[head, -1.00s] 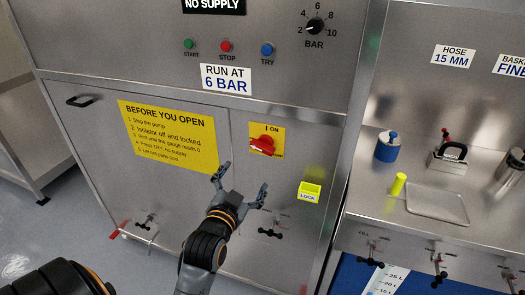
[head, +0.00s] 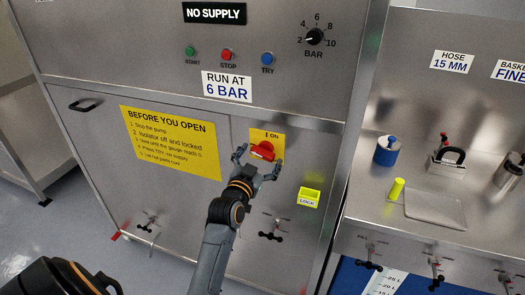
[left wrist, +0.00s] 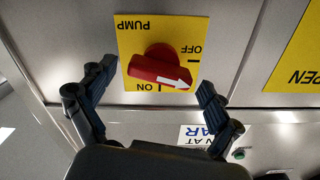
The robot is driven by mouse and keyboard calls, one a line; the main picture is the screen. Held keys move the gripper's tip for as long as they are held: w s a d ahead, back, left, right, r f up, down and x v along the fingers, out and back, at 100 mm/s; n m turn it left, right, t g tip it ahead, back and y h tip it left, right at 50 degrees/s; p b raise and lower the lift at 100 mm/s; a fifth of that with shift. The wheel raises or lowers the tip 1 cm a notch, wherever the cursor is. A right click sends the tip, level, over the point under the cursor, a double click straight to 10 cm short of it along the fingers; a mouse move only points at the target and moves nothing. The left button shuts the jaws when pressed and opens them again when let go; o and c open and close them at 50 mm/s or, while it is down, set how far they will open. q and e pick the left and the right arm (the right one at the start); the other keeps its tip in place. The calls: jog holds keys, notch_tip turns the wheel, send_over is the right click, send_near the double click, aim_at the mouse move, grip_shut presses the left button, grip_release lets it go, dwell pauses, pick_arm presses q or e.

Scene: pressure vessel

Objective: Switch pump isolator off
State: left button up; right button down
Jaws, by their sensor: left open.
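The pump isolator (head: 263,151) is a red rotary handle on a yellow plate on the steel cabinet front. In the left wrist view the isolator (left wrist: 155,66) appears upside down, with PUMP, OFF and ON lettering. Its white arrow lies nearly level there, its tip towards the right end. My left gripper (head: 259,163) is open in front of the plate, one finger to each side of the handle. The left wrist view also shows its fingers (left wrist: 157,80) spread apart around the handle, with visible gaps. My right gripper is not in view.
A yellow LOCK holder (head: 309,197) is right of the isolator. A black T-handle (head: 271,236) sits below it. Start, stop and try buttons (head: 227,55) and a BAR dial (head: 315,37) are above. A steel counter at right holds a blue container (head: 388,151) and tray (head: 435,209).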

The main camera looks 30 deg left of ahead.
pick_arm(q)
jog(key=shift+x, duration=0.75)
jog(key=shift+c, duration=0.5)
jog(key=c, duration=1.1)
jog(key=shift+o, duration=0.2)
jog(key=shift+r+n+p, duration=0.2)
jog(key=shift+n+p, duration=0.6)
jog(key=shift+p, duration=0.1)
jog(key=shift+f+n+p, duration=0.15)
jog(key=shift+n+p, duration=0.2)
jog(key=shift+n, duration=0.45)
jog(key=o, duration=1.2)
jog(key=shift+c, duration=0.2)
